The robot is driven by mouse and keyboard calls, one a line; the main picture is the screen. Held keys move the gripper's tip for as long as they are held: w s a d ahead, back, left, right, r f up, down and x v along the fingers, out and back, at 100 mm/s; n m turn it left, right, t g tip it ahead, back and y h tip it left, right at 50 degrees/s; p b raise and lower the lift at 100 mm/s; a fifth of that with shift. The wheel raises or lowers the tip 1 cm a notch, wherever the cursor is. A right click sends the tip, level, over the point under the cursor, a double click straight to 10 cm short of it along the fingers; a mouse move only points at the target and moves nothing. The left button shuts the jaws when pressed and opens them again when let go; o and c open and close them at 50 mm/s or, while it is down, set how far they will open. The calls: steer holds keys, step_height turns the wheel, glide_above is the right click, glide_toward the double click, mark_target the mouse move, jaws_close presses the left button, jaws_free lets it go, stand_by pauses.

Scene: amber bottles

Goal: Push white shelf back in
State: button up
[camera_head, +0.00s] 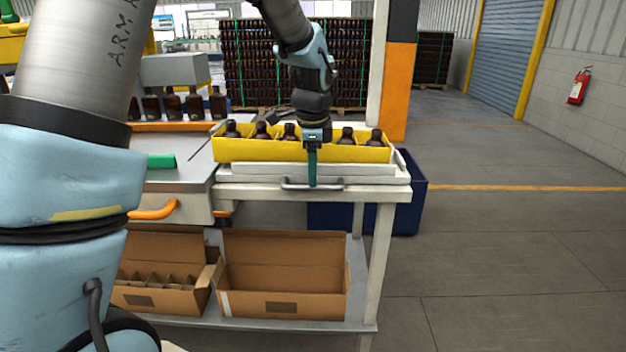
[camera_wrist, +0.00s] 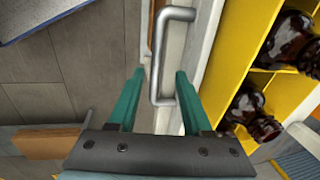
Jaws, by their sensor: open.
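The white shelf (camera_head: 370,173) sits under the yellow divided crate (camera_head: 240,153) at the workbench's right end. A metal bar handle (camera_head: 335,187) is on its front side. My gripper (camera_head: 312,183) points down at this handle, with its green fingers in front of the shelf's front edge. In the wrist view my gripper (camera_wrist: 160,72) is open, and the handle (camera_wrist: 159,60) shows between the two green fingers. The white shelf edge (camera_wrist: 207,45) runs beside the handle there. I cannot tell whether a finger touches the handle.
Several amber bottles (camera_head: 262,131) stand in the yellow crate. An open cardboard box (camera_head: 285,262) and a divided box (camera_head: 150,298) sit on the lower rack. A blue bin (camera_head: 420,195) stands behind the right leg. The floor (camera_head: 510,240) to the right is clear.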

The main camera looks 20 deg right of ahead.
step_height(320, 180, up, 8)
steer(key=s+b, duration=0.1)
steer(key=shift+s+a, duration=0.2)
steer(key=shift+a, duration=0.1)
steer(key=a+f+n, duration=0.3)
steer(key=a+n, duration=0.2)
steer(key=a, duration=0.4)
steer(key=a+f+n, duration=0.3)
steer(key=a+n, duration=0.2)
steer(key=a, duration=0.4)
steer(key=s+a+f+n, duration=0.3)
steer(key=a+n, duration=0.3)
steer(key=a, duration=0.1)
steer(key=s+a+f+n, duration=0.3)
steer(key=s+a+n, duration=0.1)
steer(key=a, duration=0.3)
steer(key=shift+a+n+y, duration=0.3)
steer(key=shift+n+y, duration=0.1)
steer(key=shift+n, duration=0.5)
